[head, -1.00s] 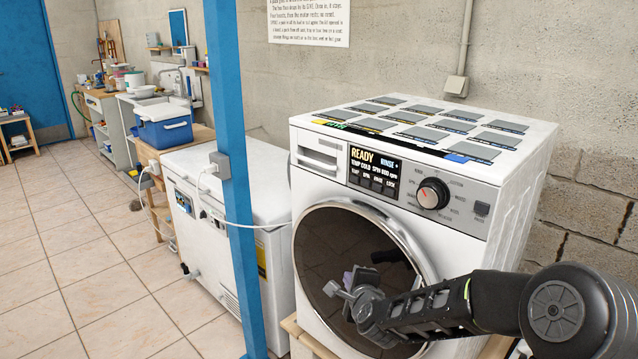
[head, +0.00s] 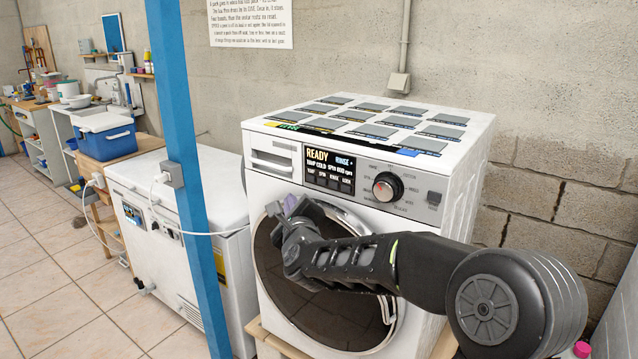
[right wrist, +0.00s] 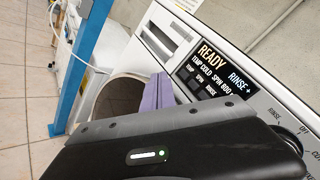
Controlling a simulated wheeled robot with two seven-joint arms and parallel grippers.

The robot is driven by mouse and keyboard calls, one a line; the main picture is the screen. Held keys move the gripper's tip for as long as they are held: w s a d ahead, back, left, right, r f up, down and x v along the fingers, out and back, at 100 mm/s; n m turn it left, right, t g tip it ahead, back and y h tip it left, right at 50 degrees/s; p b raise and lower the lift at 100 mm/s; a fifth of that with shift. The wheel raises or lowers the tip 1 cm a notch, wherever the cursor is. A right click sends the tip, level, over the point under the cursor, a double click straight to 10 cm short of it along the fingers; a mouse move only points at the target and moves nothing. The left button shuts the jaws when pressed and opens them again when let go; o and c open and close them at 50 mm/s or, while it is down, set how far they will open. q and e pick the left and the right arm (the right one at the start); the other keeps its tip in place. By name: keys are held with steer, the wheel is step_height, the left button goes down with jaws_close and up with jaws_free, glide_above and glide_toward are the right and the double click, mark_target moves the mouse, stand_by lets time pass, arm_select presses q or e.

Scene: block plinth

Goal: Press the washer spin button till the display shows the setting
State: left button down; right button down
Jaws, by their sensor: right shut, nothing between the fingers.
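The white washer (head: 470,170) stands on a low wooden base. Its dark display (head: 330,160) reads READY, RINSE +, TEMP COLD and SPIN 800 rpm; it also shows in the right wrist view (right wrist: 215,65). A row of small buttons lies under the text, with the spin button (head: 322,181) second from the left; it also shows in the right wrist view (right wrist: 199,82). My right gripper (head: 283,206) is shut and empty, in front of the upper door rim, below and left of the buttons. Its purple fingertips show in the right wrist view (right wrist: 158,93), apart from the buttons. My left gripper is out of view.
A round knob (head: 387,187) is right of the display and a drawer (head: 272,160) left of it. A blue post (head: 180,150) stands left of the washer, before a white chest freezer (head: 160,190). The tiled floor at left is clear.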

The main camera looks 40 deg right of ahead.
steer(key=shift+d, duration=0.15)
steer(key=p, duration=0.1)
glide_toward(315, 189)
step_height(315, 189, up, 2)
steer(key=w+a, duration=0.2)
steer(key=w, duration=0.1)
steer(key=shift+w+d+r+b, duration=0.1)
steer(key=shift+w+d+b, duration=0.1)
steer(key=shift+d+b, duration=0.35)
steer(key=shift+w+d+r+b, duration=0.1)
steer(key=shift+w+d+b, duration=0.1)
steer(key=shift+d, duration=0.55)
stand_by(0.6)
steer(key=shift+d+f+b, duration=0.15)
steer(key=shift+d+b, duration=0.05)
steer(key=shift+b, duration=0.25)
steer(key=shift+w+d, duration=0.15)
steer(key=shift+d, duration=0.05)
